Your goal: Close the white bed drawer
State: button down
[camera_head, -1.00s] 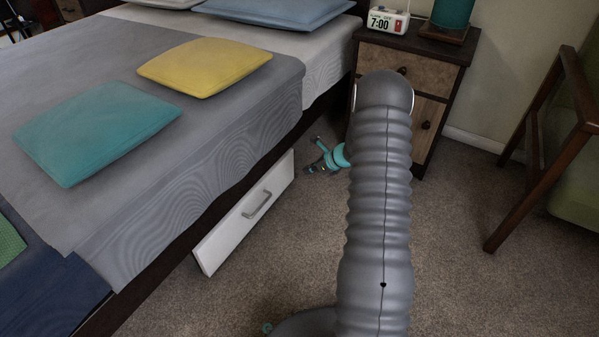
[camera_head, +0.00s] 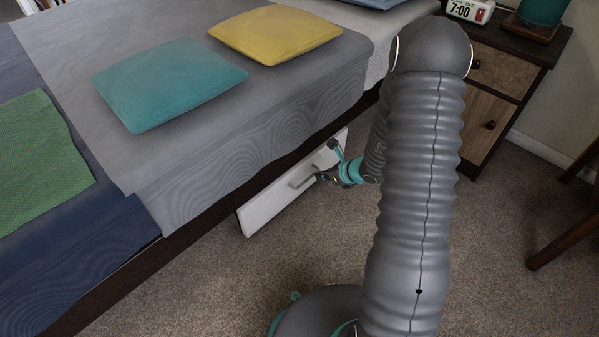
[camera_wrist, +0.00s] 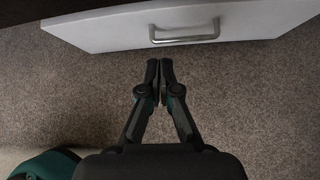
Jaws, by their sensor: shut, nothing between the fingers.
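The white bed drawer (camera_head: 272,205) sticks out from under the bed's dark side rail in the head view. It has a grey bar handle (camera_head: 302,178) on its front. In the wrist view the white drawer front (camera_wrist: 110,31) spans the top, with the handle (camera_wrist: 184,36) near the middle. My gripper (camera_wrist: 160,64) is shut and empty, its fingertips together just below the drawer's lower edge in that picture. In the head view my gripper (camera_head: 323,177) is close to the right end of the handle. I cannot tell whether it touches the drawer.
The bed (camera_head: 200,163) carries a teal cushion (camera_head: 168,84) and a yellow cushion (camera_head: 275,34). A wooden nightstand (camera_head: 497,75) stands at the bed's far end, and a chair leg (camera_head: 565,240) is at the right.

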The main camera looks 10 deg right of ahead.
send_near(293, 174)
jog(key=s+f+x, duration=0.1)
jog(key=x, duration=0.4)
jog(key=shift+w+a+r+n+b, duration=0.1)
jog(key=shift+w+a+n+b, duration=0.1)
jog(key=shift+w, duration=0.2)
jog(key=shift+w+a+r+n+b, duration=0.1)
jog(key=shift+w+b, duration=0.05)
jog(key=shift+w, duration=0.3)
